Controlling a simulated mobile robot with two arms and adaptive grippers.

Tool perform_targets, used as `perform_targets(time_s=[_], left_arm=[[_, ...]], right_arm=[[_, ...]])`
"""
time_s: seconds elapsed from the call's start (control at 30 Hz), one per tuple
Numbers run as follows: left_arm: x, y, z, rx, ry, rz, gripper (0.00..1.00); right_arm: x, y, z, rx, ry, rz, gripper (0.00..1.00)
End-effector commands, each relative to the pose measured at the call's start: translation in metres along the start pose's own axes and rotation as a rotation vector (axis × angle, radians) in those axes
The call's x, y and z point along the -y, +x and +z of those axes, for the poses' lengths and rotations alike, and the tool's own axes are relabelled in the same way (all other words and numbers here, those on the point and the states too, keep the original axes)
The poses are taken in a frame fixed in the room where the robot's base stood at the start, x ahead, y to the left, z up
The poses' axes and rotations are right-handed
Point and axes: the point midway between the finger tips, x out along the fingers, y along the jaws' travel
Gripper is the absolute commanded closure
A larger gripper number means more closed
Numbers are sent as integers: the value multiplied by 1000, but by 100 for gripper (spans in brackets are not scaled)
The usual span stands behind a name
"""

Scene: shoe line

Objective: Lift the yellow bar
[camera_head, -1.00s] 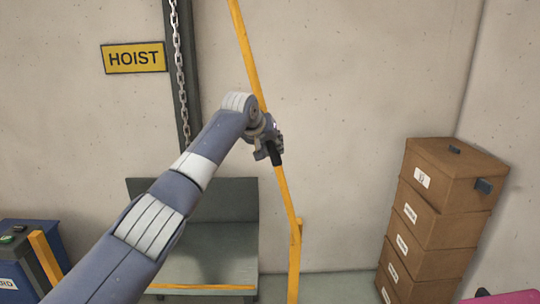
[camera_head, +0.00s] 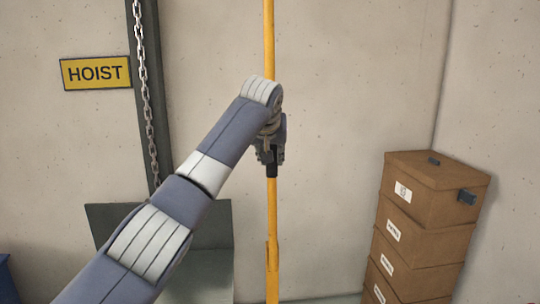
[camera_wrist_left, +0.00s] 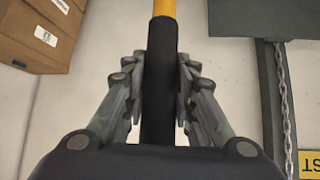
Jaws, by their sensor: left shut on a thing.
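The yellow bar (camera_head: 270,210) stands upright in the head view, running from the top edge down to a yellow post (camera_head: 272,262) near the bottom. My left gripper (camera_head: 272,155) is shut on the bar's black grip section. In the left wrist view, the black grip (camera_wrist_left: 158,85) lies between both fingers of my left gripper (camera_wrist_left: 158,100), with yellow bar (camera_wrist_left: 164,8) showing beyond it. My left wrist hides part of the bar in the head view. My right gripper is not in view.
A stack of brown boxes (camera_head: 425,222) stands at the right. A grey hoist platform (camera_head: 205,265) with a dark column and a hanging chain (camera_head: 146,90) is at the left. A yellow HOIST sign (camera_head: 96,72) is on the wall. The wall area between bar and boxes is clear.

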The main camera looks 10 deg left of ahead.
Motion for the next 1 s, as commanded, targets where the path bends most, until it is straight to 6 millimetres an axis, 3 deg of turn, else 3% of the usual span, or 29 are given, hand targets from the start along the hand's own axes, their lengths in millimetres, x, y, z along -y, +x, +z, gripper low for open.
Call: perform_targets(time_s=[0.17,0.2,0.27,0.73,1.0], left_arm=[[1,2,2,4,0,-2,100],[1,2,2,5,0,-2,66],[1,2,2,5,0,-2,54],[1,-7,0,1,0,0,54],[0,-51,-1,-3,2,2,54]], right_arm=[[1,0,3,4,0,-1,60],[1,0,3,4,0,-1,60],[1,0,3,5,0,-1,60],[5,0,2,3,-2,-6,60],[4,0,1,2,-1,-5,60]])
